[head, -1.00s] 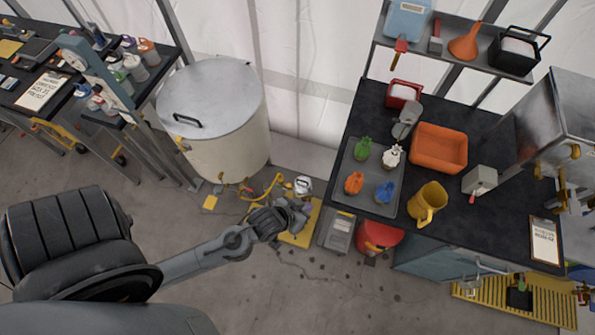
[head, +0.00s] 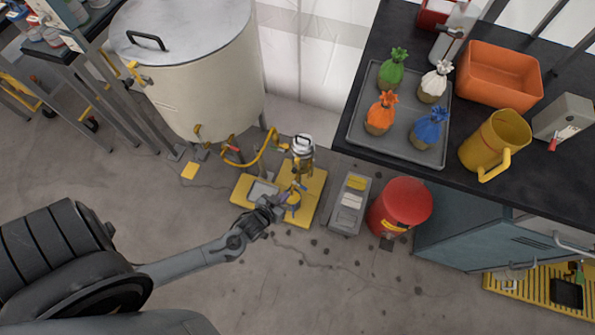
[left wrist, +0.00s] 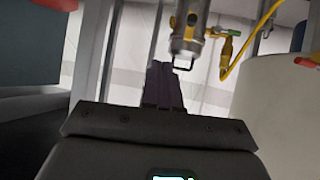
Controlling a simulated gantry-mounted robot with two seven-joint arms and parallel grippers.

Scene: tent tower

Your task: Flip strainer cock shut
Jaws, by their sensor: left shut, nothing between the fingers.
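The strainer (head: 303,147) is a small silver-topped canister with a yellow lower part, standing upright over the yellow platform. In the left wrist view its metal body (left wrist: 188,30) hangs above the fingers, with a small wire loop below it. A yellow fitting with a green-tipped lever (left wrist: 236,33) joins its right side to the yellow hose (left wrist: 243,58); I cannot tell which lever is the strainer cock. My left gripper (head: 287,200) is over the platform, in front of the strainer. Its fingers (left wrist: 163,82) are shut and empty, apart from the strainer. My right gripper is out of view.
A large cream tank (head: 212,85) stands behind left, with a red-handled valve (head: 234,149) low on it. The yellow platform (head: 312,195) lies beneath the strainer. A grey box (head: 349,205) and red bin (head: 402,205) stand to the right. The floor in front is clear.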

